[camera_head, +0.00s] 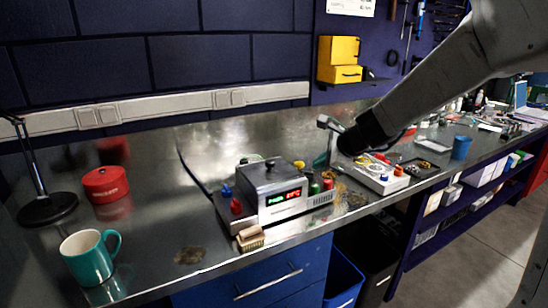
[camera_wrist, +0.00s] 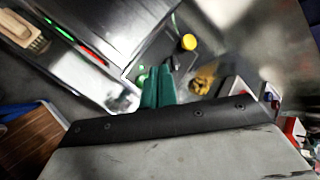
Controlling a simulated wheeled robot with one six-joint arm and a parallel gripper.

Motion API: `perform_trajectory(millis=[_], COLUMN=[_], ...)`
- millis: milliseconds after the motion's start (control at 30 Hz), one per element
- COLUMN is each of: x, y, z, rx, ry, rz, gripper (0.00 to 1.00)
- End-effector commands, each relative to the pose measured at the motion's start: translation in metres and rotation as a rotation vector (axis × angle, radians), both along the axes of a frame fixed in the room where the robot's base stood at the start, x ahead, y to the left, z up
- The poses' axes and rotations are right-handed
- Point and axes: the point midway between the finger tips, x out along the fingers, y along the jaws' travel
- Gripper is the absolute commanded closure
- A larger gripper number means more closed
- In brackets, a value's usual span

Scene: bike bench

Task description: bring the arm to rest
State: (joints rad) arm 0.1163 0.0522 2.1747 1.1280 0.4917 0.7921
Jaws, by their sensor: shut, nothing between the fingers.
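My arm reaches in from the upper right of the head view. My gripper (camera_head: 320,161) hangs over the bench just behind the right end of a metal device with a lit display (camera_head: 284,197). In the wrist view its teal fingers (camera_wrist: 158,72) lie side by side, shut, with nothing held. The fingertips appear close to the device's end and its coloured knobs; whether they touch anything I cannot tell.
A teal mug (camera_head: 88,258), a red tin (camera_head: 105,184) and a lamp base (camera_head: 47,209) stand at left. A wooden brush (camera_head: 250,238) lies at the front edge. A white tray of wires (camera_head: 380,181) and a blue cup (camera_head: 461,147) are right.

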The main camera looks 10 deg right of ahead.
Motion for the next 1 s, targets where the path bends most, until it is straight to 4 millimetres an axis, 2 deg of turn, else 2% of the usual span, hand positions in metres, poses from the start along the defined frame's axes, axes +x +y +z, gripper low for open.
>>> perform_trajectory(millis=[67,167,267,300,367,500,600,700,833,1000], x=[-0.011,-0.043,-0.094,-0.117,-0.152,-0.233,-0.284,-0.324,-0.356,-0.370], y=[0.006,0.019,0.033,0.038,0.040,0.034,0.019,0.003,-0.015,-0.025], z=[0.007,0.022,0.036,0.040,0.043,0.042,0.037,0.032,0.027,0.025], rx=[-0.029,-0.118,-0.257,-0.318,-0.412,-0.628,-0.767,-0.876,-0.967,-1.004], ry=[-0.014,-0.044,-0.079,-0.089,-0.100,-0.099,-0.071,-0.030,0.022,0.053], rz=[0.057,0.217,0.457,0.563,0.717,1.061,1.279,1.452,1.595,1.661], gripper=[1.00,1.00,1.00,1.00,1.00,1.00,1.00,1.00,1.00,1.00])
